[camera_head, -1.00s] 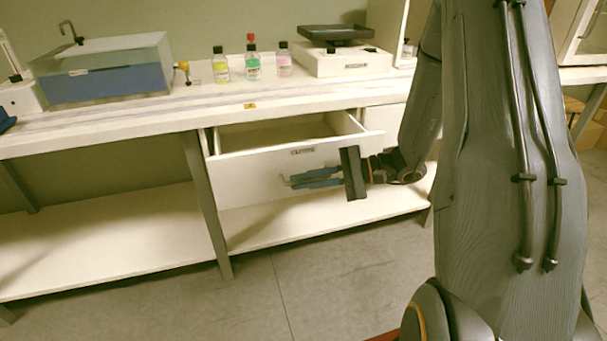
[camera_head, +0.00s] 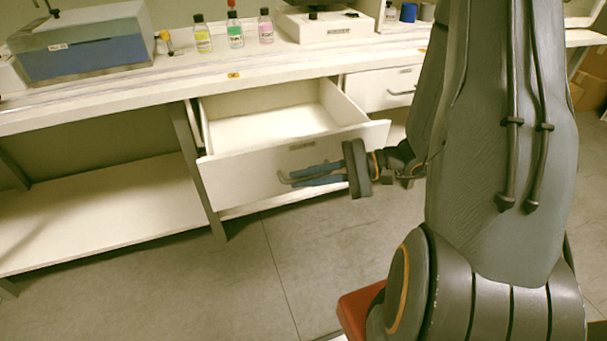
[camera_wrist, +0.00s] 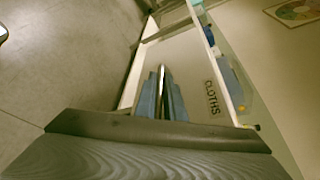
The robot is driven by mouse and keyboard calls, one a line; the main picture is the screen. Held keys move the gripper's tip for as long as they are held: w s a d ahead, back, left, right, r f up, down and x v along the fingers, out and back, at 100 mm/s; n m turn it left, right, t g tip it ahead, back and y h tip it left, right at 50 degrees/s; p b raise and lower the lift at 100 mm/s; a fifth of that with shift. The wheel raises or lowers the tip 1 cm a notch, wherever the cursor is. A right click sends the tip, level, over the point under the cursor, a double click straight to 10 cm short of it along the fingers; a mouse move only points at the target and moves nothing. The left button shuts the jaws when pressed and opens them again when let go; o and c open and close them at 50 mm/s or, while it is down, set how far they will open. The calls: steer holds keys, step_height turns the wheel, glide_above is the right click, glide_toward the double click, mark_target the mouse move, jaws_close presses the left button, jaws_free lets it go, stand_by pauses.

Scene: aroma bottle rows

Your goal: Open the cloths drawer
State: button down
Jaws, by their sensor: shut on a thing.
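The cloths drawer (camera_head: 240,186) is a white drawer under the bench, pulled well out, with a bare interior in the head view. In the wrist view its front (camera_wrist: 186,70) carries the label CLOTHS (camera_wrist: 211,97). My gripper (camera_head: 290,179) comes from the right, its blue fingers shut on the bar handle (camera_head: 284,176) of the drawer. In the wrist view the fingers (camera_wrist: 166,92) lie on both sides of the metal handle, which is partly hidden between them.
A second drawer (camera_head: 385,88) to the right is closed. Several bottles, including a green one (camera_head: 235,37), and a blue tank (camera_head: 85,52) stand on the white bench (camera_head: 290,66). A low shelf (camera_head: 100,225) lies at left. The floor (camera_head: 265,285) in front is clear.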

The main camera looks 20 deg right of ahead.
steer(key=c, duration=2.1)
jaws_free()
steer(key=v, duration=0.7)
steer(key=shift+s+d, duration=0.1)
steer(key=shift+d, duration=0.25)
steer(key=shift+r, duration=0.1)
